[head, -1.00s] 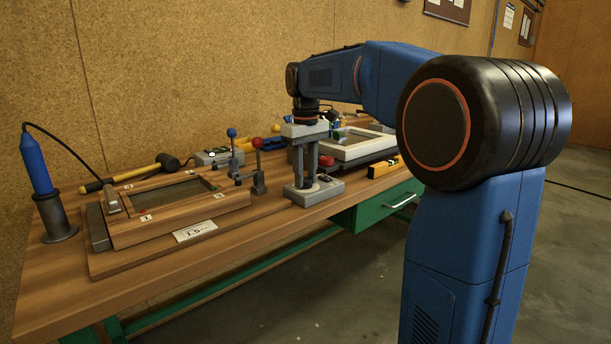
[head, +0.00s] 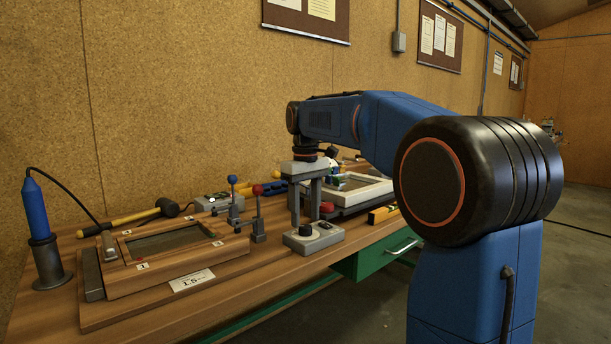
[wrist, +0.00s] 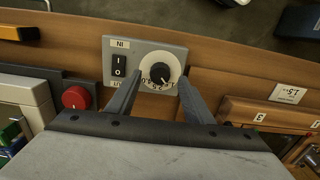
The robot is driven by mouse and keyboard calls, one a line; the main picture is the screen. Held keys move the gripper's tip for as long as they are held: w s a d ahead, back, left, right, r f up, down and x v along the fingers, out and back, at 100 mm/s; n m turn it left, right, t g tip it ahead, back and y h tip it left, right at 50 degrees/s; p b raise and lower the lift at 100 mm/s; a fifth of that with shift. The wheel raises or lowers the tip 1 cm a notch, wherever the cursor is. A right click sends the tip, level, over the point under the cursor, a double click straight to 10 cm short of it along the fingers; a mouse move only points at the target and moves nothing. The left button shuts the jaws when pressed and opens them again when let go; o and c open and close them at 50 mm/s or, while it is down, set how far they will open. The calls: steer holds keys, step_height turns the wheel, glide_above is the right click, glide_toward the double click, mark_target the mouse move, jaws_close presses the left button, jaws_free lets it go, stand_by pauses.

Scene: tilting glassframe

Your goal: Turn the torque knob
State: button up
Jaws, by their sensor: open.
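The torque knob (wrist: 160,72) is a black knob on a round white dial with printed numbers, set in a grey control box (wrist: 174,45). The box stands near the bench's front edge in the head view (head: 325,238). My gripper (wrist: 160,79) is open and points down over the box, with one finger on each side of the dial in the wrist view. It also shows in the head view (head: 305,218), just above the box. I see gaps between the fingers and the knob. Whether the fingertips reach down to knob height is hard to tell.
A black rocker switch (wrist: 119,66) sits beside the dial. A red button (wrist: 75,97) is close by. A wooden frame fixture (head: 165,247) lies left on the bench, with blue and red knobbed levers (head: 257,205) between. A white-framed fixture (head: 365,190) stands behind right.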

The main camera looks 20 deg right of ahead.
mark_target(305, 226)
step_height(305, 226, up, 15)
steer(key=shift+f, duration=0.2)
stand_by(0.6)
